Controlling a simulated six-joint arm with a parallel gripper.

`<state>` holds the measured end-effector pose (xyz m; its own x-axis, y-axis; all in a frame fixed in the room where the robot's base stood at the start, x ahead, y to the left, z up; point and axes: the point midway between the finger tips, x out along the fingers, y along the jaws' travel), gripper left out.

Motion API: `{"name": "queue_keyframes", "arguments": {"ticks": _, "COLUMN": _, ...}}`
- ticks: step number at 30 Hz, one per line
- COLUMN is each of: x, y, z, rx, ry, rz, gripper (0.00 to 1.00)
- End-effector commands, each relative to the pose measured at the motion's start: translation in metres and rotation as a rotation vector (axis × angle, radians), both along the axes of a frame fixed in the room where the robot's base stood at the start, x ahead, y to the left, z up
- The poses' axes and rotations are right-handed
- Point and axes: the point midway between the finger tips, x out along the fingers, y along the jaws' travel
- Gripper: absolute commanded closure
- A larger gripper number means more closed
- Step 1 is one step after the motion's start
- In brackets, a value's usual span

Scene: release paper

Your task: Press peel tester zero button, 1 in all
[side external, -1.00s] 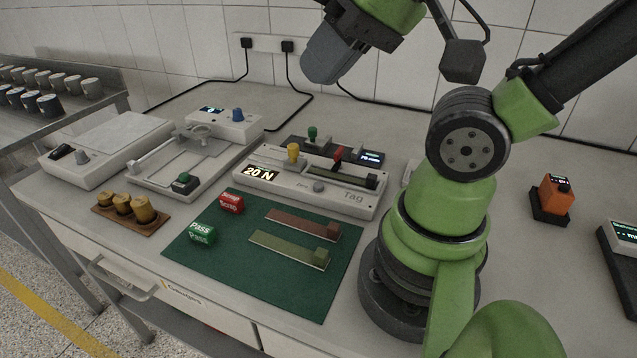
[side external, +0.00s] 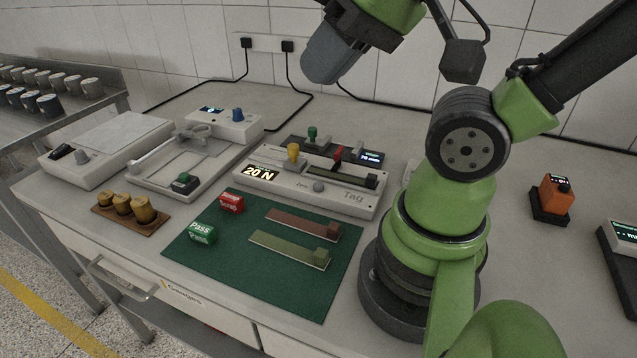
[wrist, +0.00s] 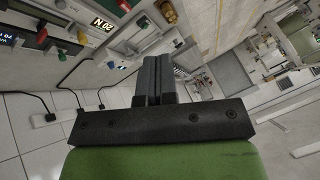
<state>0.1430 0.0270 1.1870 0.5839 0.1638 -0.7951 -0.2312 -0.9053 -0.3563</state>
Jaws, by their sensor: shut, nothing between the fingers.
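The peel tester (side external: 270,190) is a pale grey box in the middle of the bench. Its display (side external: 261,173) reads 20 N. A round grey button (side external: 318,187) sits on its front panel, beside small lettering that looks like "Zero". The word "Tag" is to the right of it. My gripper (side external: 320,72) is high above and behind the tester, well apart from the button. In the wrist view, its fingers (wrist: 153,78) are together and empty. The wrist view shows the 20 N display (wrist: 103,24) at the top left; I cannot make out the button there.
A yellow knob (side external: 293,153) and a red knob (side external: 337,155) rise from the tester. A dark unit with a green knob (side external: 312,134) stands behind. A green mat (side external: 290,292) in front bears two strips and Pass (side external: 203,232) and red (side external: 231,202) blocks. Brass weights (side external: 122,203) stand left.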

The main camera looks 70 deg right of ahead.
Motion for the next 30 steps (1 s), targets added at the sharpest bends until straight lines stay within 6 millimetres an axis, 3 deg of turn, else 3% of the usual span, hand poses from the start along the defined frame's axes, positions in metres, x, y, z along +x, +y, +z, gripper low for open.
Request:
{"name": "queue_keyframes", "arguments": {"ticks": 22, "x": 0.002, "y": -0.001, "z": -0.001, "rx": 0.015, "ry": 0.014, "rz": -0.021, "gripper": 1.0}}
{"name": "queue_keyframes", "arguments": {"ticks": 26, "x": 0.01, "y": -0.004, "z": -0.008, "rx": 0.099, "ry": 0.091, "rz": -0.133, "gripper": 1.0}}
{"name": "queue_keyframes", "arguments": {"ticks": 30, "x": 0.027, "y": -0.013, "z": -0.022, "rx": 0.289, "ry": 0.244, "rz": -0.392, "gripper": 1.0}}
